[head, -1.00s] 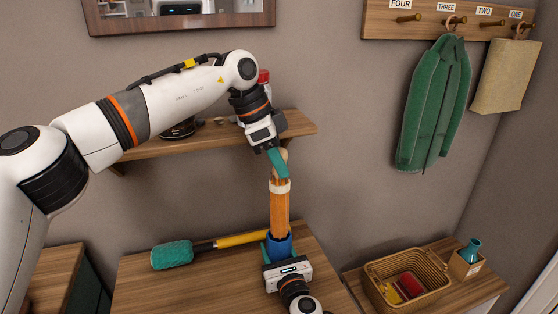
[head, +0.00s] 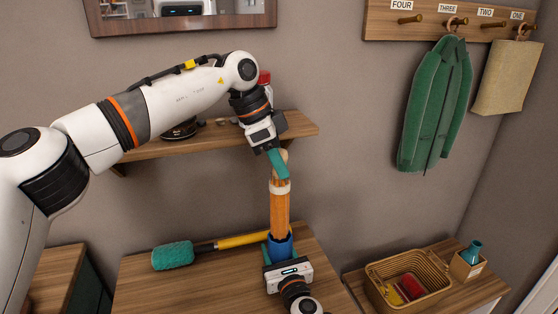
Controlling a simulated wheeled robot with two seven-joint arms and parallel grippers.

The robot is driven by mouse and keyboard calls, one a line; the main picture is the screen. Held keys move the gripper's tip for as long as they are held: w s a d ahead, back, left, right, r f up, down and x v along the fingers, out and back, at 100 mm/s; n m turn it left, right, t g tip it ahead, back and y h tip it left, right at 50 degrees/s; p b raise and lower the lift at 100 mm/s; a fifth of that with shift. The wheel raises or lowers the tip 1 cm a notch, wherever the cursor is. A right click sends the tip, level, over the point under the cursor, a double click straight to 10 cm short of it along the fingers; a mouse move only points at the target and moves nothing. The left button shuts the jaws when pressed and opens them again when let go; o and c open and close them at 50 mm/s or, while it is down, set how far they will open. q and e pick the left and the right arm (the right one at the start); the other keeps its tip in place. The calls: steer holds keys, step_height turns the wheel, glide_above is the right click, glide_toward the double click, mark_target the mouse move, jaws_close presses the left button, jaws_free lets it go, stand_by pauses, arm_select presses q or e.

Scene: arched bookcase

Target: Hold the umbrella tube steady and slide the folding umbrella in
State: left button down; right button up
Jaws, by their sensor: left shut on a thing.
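The orange folding umbrella (head: 280,210) stands nearly upright, with a pale band near its top and a light wooden knob handle (head: 284,155). My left gripper (head: 278,162) is shut on the handle with its teal fingers, coming from above. The umbrella's lower end meets the blue umbrella tube (head: 281,247) on the table; how deep it sits inside is hidden. My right gripper (head: 267,252) is at the tube from the front, a teal finger showing at the tube's left side. Its body hides the tube's base and the other finger, so its grip is unclear.
A teal duster with a yellow handle (head: 243,240) lies left of the tube on the wooden table (head: 215,285). A shelf (head: 190,146) is on the wall behind my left arm. A wicker basket (head: 378,268) stands on the right cabinet. A green garment (head: 435,105) hangs at right.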

arm_select(q)
steer(key=shift+f, duration=0.45)
stand_by(0.4)
steer(key=shift+r, duration=0.2)
steer(key=shift+r, duration=0.25)
steer(key=shift+d+r, duration=0.1)
steer(key=shift+r, duration=0.35)
stand_by(1.1)
steer(key=shift+f, duration=0.8)
steer(key=shift+f, duration=0.2)
steer(key=shift+r, duration=0.2)
stand_by(2.4)
